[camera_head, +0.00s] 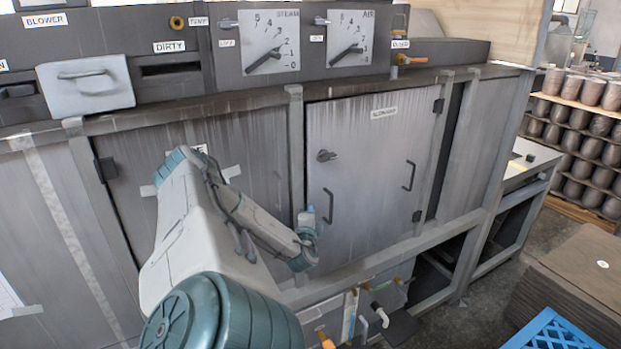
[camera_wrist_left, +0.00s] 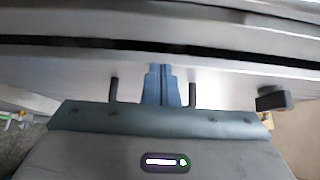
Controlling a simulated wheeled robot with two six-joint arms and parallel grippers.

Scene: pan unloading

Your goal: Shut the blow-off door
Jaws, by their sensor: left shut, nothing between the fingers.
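The blow-off door (camera_head: 365,165) is a grey metal panel with a small label near its top and hinges on its right side. It looks about flush with the frame, with a dark seam along its left edge; I cannot tell if it is fully closed. It has a left handle (camera_head: 328,206), a right handle (camera_head: 409,176) and a dark latch knob (camera_head: 326,155). My left gripper (camera_head: 309,212) is at the door's left edge beside the left handle. In the left wrist view its blue fingers (camera_wrist_left: 163,86) are together and empty, against or close to a pale metal surface.
Above the door are the steam gauge (camera_head: 268,40), the air gauge (camera_head: 349,38) and an orange valve (camera_head: 410,59). Pipes and valves (camera_head: 378,312) hang below. At right are stacked brown boards (camera_head: 575,275), a blue crate (camera_head: 550,332) and racks of pots (camera_head: 580,125).

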